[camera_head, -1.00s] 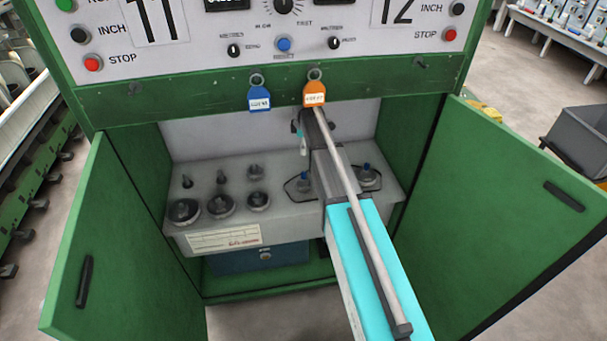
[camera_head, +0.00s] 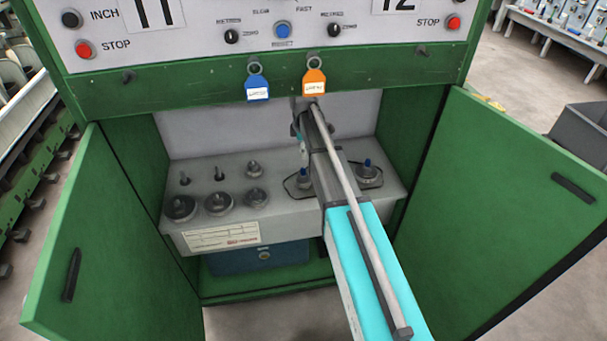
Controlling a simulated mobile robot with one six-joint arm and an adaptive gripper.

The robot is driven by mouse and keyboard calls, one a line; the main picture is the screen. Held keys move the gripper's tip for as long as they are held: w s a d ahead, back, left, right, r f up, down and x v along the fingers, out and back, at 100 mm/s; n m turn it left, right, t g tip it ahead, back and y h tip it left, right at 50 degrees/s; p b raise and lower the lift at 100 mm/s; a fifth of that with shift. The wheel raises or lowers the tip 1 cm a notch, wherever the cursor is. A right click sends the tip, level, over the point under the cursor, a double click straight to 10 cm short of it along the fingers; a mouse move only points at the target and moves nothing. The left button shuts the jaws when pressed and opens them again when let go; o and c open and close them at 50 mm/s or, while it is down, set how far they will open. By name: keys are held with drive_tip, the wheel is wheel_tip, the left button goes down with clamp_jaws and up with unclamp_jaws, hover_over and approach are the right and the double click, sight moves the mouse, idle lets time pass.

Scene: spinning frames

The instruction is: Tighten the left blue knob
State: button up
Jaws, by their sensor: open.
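The left blue knob (camera_head: 304,174) stands upright on the grey bench block inside the open green cabinet, just left of my arm. A second blue-topped knob (camera_head: 368,166) stands to the right of my arm. My gripper (camera_head: 302,152) hangs at the far end of my arm, above and slightly behind the left blue knob. It appears apart from the knob, though the exact gap is unclear. It looks open and empty; my arm and the steep view hide most of its fingers.
Several dark round fittings (camera_head: 218,203) stand on the left of the block. Green doors flank the opening, left (camera_head: 110,250) and right (camera_head: 490,200). A blue tag (camera_head: 257,88) and an orange tag (camera_head: 314,84) hang from the panel edge above my arm.

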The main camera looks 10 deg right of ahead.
sight(303, 170)
drive_tip(key=shift+f+b, duration=4.75)
drive_tip(key=shift+f, duration=0.35)
clamp_jaws()
drive_tip(key=shift+d, duration=0.2)
drive_tip(key=shift+a, duration=0.15)
